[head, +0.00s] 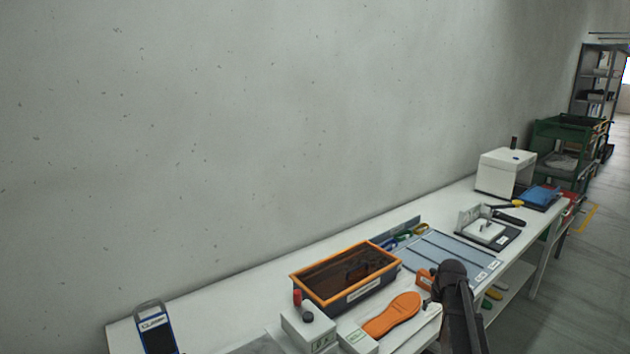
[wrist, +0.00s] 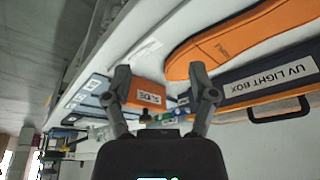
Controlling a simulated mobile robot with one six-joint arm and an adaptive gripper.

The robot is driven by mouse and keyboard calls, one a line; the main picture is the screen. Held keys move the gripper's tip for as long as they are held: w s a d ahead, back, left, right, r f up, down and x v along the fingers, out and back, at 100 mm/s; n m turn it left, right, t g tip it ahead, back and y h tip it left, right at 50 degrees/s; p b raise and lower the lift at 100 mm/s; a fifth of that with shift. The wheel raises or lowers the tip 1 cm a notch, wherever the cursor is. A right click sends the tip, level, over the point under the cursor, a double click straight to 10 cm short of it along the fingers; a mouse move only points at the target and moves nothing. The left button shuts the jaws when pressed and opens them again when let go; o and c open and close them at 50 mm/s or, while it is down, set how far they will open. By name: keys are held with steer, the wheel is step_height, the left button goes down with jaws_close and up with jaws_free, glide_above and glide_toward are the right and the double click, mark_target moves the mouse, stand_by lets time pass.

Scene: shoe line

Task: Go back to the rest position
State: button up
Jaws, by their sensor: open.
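My gripper (wrist: 160,80) is open in the wrist view, its two dark fingers spread apart. An orange block with a white label (wrist: 147,94) shows between and beyond the fingers; I cannot tell the exact gap, but the jaws are not closed on it. In the head view my dark arm reaches over the bench's front edge at lower right, and the orange block (head: 425,278) shows just left of it. The fingers are not clear there. An orange shoe sole (head: 394,314) lies on the bench left of the arm, and it also shows in the wrist view (wrist: 225,45).
The white bench (head: 235,292) runs along a grey wall. An orange-rimmed UV light box (head: 301,281) stands behind the sole. A blue-grey mat (head: 455,250), a small press (head: 487,232) and a white box (head: 505,172) lie farther right. A device marked CLEAN (head: 155,330) is at far left.

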steer(key=s+a+f+n+g, duration=0.1)
steer(key=s+a+g, duration=0.2)
steer(key=s+a, duration=1.7)
steer(key=s, duration=0.4)
steer(key=shift+g, duration=0.4)
steer(key=shift+s, duration=0.1)
stand_by(0.4)
